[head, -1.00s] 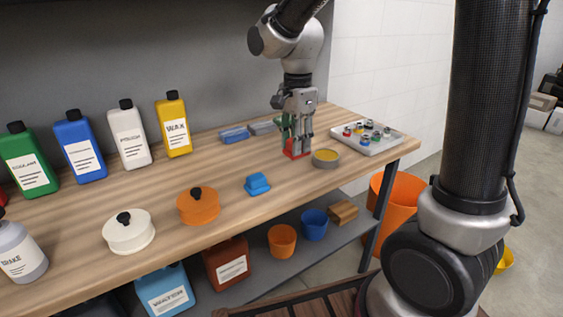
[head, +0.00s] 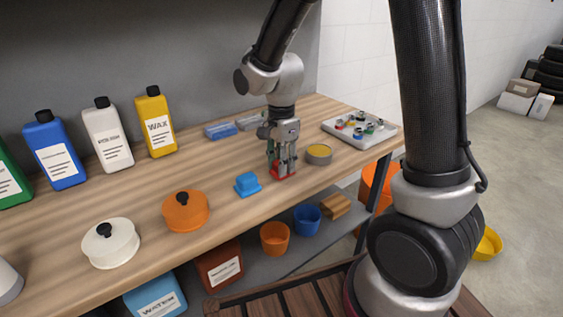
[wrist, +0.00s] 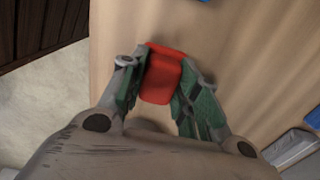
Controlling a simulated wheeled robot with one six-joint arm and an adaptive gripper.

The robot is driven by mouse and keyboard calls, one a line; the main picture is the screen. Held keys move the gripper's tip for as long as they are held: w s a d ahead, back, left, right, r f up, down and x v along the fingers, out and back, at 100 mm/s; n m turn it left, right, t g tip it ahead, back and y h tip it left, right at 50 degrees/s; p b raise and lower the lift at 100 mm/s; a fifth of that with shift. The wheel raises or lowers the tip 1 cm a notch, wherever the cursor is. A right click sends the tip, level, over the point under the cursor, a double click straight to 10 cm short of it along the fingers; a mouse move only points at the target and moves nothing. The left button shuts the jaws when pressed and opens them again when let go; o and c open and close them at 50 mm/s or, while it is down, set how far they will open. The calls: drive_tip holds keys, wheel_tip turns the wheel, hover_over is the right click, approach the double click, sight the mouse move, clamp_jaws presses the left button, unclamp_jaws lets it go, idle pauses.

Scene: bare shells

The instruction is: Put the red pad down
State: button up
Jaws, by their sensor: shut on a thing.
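The red pad (head: 284,174) is at the bench top, between the blue pad and the round tin. My gripper (head: 282,166) points straight down with its fingers shut on the red pad. In the wrist view the red pad (wrist: 162,76) lies between the two green fingers (wrist: 165,85), and wood shows around it. The pad's underside is hidden, so I cannot tell whether it touches the wooden bench top (head: 215,185).
A blue pad (head: 247,184) lies just left of my gripper. A round tin (head: 319,154) stands close on its right. Blue and grey blocks (head: 220,130) lie behind. A tray (head: 350,140) of small parts is at the far right. Lidded pots (head: 185,211) stand left.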

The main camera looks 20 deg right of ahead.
drive_tip(key=o, duration=1)
drive_tip(key=shift+f, duration=0.1)
wheel_tip(320, 180, up, 11)
drive_tip(key=shift+s+d+r+n+t, duration=0.75)
drive_tip(key=shift+s+d+r+n, duration=0.4)
drive_tip(key=shift+s+d+n, duration=1.7)
drive_tip(key=shift+s+d+r+n+t, duration=0.7)
drive_tip(key=shift+s+d+r+n, duration=0.5)
drive_tip(key=shift+s+d+n, duration=1.6)
drive_tip(key=shift+s+d+r+n+t, duration=0.75)
drive_tip(key=shift+s+d+r+n, duration=0.7)
drive_tip(key=shift+s, duration=2.45)
drive_tip(key=shift+d+f, duration=0.3)
drive_tip(key=shift+d, duration=0.1)
